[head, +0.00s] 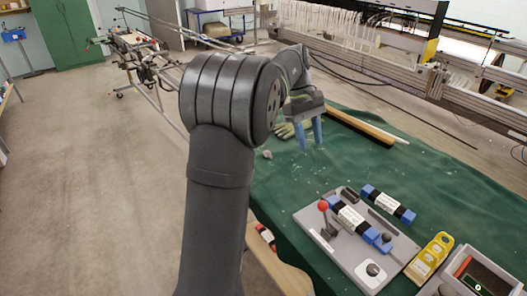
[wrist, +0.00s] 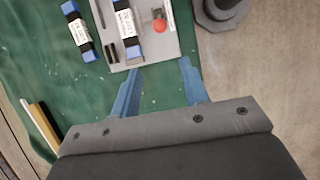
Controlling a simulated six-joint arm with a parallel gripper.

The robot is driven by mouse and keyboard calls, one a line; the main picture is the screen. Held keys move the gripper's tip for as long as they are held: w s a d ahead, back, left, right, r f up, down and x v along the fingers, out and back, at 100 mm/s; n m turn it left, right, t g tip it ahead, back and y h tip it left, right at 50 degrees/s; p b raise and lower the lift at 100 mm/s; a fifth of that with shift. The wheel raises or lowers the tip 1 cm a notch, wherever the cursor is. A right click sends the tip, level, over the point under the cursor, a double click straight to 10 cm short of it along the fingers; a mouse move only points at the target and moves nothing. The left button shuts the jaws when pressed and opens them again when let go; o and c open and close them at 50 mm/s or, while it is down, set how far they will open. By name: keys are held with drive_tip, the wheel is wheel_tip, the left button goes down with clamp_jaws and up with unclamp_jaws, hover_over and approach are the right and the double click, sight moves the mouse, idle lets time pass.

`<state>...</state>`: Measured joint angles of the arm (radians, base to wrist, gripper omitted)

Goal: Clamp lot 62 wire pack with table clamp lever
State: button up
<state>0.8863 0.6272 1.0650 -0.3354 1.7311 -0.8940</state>
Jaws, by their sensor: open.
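A grey clamp plate (head: 330,250) lies on the green cloth. A wire pack with a white label, dark body and blue ends (head: 350,217) lies on it, also in the wrist view (wrist: 126,24). A second, similar pack (head: 388,204) lies on the cloth beside the plate, also in the wrist view (wrist: 79,32). The labels are too small to read, so I cannot tell which is lot 62. The clamp lever with a red ball (head: 323,205) stands up beside the first pack; the ball shows in the wrist view (wrist: 159,25). My gripper (head: 311,147) is open and empty, above the cloth behind the plate.
A yellow block (head: 430,256) and a grey tray (head: 447,272) holding a device stand right of the plate. The cloth between the bar and the plate is mostly clear.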

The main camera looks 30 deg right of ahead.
drive_tip(key=shift+f, duration=0.15)
drive_tip(key=c, duration=0.4)
drive_tip(key=f+t, duration=0.1)
drive_tip(key=f, duration=0.1)
drive_tip(key=s+f+m+t, duration=0.1)
drive_tip(key=f+t, duration=0.1)
drive_tip(key=f, duration=0.1)
drive_tip(key=s+f+t, duration=0.1)
drive_tip(key=f, duration=0.2)
drive_tip(key=shift+s+d+m, duration=0.1)
drive_tip(key=shift+d+m, duration=0.05)
drive_tip(key=shift+m, duration=0.15)
clamp_jaws()
drive_tip(key=shift+s+f+m+t+h, duration=0.1)
drive_tip(key=shift+f+m+t+h, duration=0.25)
drive_tip(key=shift+f+t, duration=0.2)
